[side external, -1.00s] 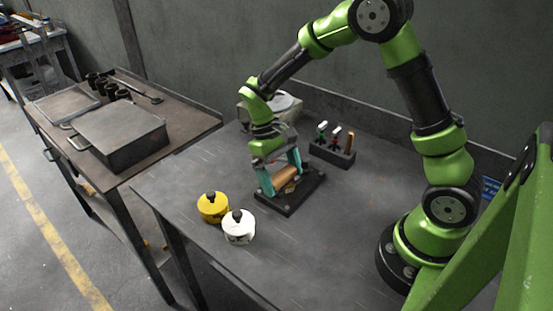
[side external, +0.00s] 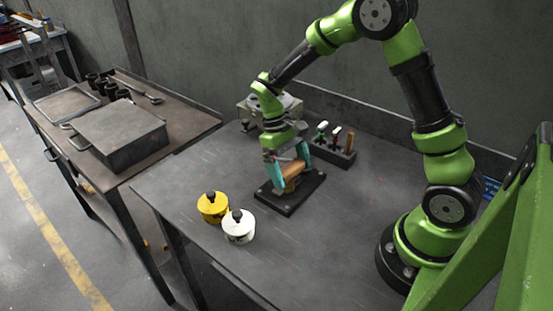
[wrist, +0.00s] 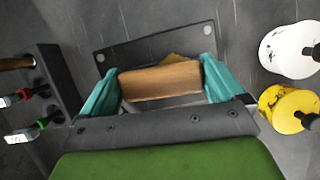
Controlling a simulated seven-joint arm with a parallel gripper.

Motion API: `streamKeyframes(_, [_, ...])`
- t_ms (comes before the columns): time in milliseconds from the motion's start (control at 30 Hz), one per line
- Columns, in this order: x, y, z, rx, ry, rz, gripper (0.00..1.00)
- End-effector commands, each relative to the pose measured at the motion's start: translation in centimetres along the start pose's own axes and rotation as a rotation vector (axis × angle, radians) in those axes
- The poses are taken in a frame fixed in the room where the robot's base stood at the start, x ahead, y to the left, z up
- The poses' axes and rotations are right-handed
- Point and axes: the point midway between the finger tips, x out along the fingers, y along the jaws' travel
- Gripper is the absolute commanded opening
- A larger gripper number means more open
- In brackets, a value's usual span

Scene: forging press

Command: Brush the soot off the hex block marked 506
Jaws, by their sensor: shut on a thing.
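My gripper (side external: 287,172) has teal fingers and is shut on a wooden brush (side external: 295,169), seen as a brown block. The brush (wrist: 160,80) lies across between both fingers in the wrist view. Below it is a black base plate (side external: 308,188) on the table. A small brass-coloured piece (wrist: 176,57), likely the hex block, shows on the plate (wrist: 110,57) just past the brush's edge. The brush and fingers hide most of it. I cannot read a 506 mark or see the soot, nor tell whether the bristles touch the piece.
A yellow pot (side external: 212,207) and a white pot (side external: 238,227), both with black knobs, stand left of the plate. A black rack (side external: 333,150) with several handled tools is behind, right. A grey machine (side external: 283,105) stands behind the gripper. The front right table is clear.

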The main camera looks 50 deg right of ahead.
Motion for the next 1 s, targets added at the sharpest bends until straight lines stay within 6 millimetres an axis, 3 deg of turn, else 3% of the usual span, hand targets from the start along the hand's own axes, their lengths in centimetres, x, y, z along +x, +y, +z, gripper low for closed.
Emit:
streamKeyframes(167, [0.3,0.0,0.0,0.001,-0.005,0.008,0.71])
streamKeyframes(633, [0.2,-3.4,0.1,-0.003,-0.006,0.003,0.71])
streamKeyframes(1000, [0.1,-3.5,0.1,0.0,-0.004,0.002,0.71])
